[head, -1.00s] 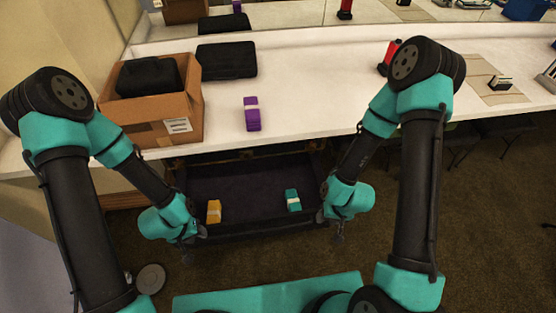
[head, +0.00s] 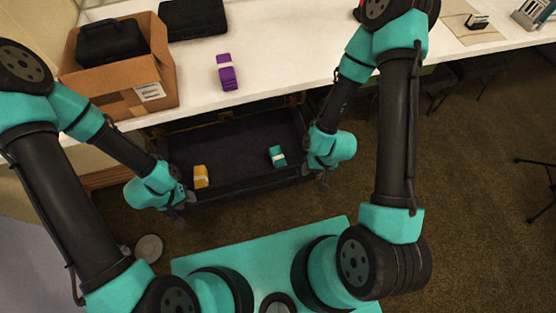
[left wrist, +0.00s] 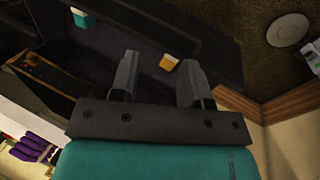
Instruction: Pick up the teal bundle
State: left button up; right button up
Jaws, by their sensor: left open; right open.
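The teal bundle (head: 277,156) has a white band and lies in the right part of the open dark drawer (head: 235,145) under the counter. It also shows at the top of the left wrist view (left wrist: 83,17). My right gripper (head: 325,186) hangs just outside the drawer's front right corner, apart from the bundle. My left gripper (head: 180,222) is outside the drawer's front left corner. In the left wrist view its two fingers (left wrist: 158,75) are spread with nothing between them. A yellow bundle (head: 201,177) lies in the drawer's left part, near my left gripper.
A purple bundle (head: 227,72) lies on the white counter (head: 275,60). A cardboard box (head: 125,92) holding a black case stands at left, with another black case (head: 192,18) behind. The drawer's middle is bare. A round pale disc (head: 149,247) lies on the floor.

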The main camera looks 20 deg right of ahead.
dwell(0.3)
pick_arm(q)
jog(key=o, duration=0.9)
